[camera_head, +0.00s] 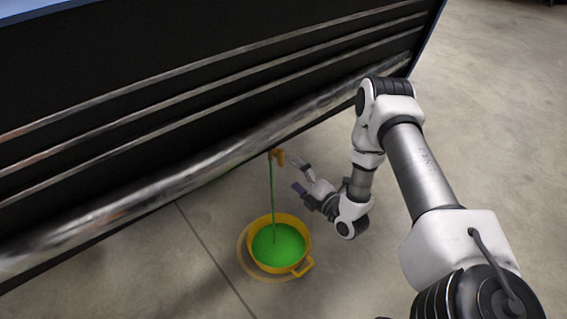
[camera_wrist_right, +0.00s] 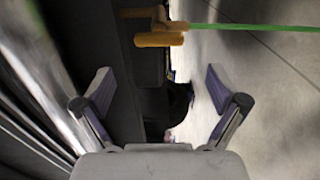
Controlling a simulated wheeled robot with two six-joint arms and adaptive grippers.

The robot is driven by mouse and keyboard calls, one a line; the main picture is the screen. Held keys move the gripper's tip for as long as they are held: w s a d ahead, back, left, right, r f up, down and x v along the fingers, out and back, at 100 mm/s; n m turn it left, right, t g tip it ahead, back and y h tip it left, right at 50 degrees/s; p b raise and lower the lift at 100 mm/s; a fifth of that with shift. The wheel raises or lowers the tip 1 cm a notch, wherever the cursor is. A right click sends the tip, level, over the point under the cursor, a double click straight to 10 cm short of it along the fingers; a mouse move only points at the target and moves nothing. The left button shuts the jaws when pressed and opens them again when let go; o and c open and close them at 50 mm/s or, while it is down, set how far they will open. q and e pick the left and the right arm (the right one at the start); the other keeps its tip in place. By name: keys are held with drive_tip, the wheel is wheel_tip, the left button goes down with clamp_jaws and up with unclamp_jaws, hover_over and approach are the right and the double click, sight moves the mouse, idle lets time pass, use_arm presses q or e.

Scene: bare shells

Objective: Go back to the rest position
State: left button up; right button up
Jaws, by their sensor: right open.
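My right gripper (camera_head: 298,175) is open and empty, low beside the dark machine. An orange tap (camera_head: 277,156) sits at the machine's lower edge, just left of the gripper and apart from it in the head view. In the right wrist view the tap (camera_wrist_right: 158,32) shows beyond the open fingers (camera_wrist_right: 160,92). A thin green stream (camera_head: 272,200) runs from the tap down into a yellow pan (camera_head: 305,262) on the floor. Green liquid (camera_head: 278,246) fills much of the pan. My left gripper is not in view.
The large dark machine (camera_head: 120,110) with metal rails fills the upper left and overhangs the floor. A ring mark (camera_head: 243,262) lies around the pan. The concrete floor (camera_head: 490,110) to the right is clear.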

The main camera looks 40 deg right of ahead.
drive_tip(key=shift+s+d, duration=0.1)
drive_tip(key=shift+s, duration=1.8)
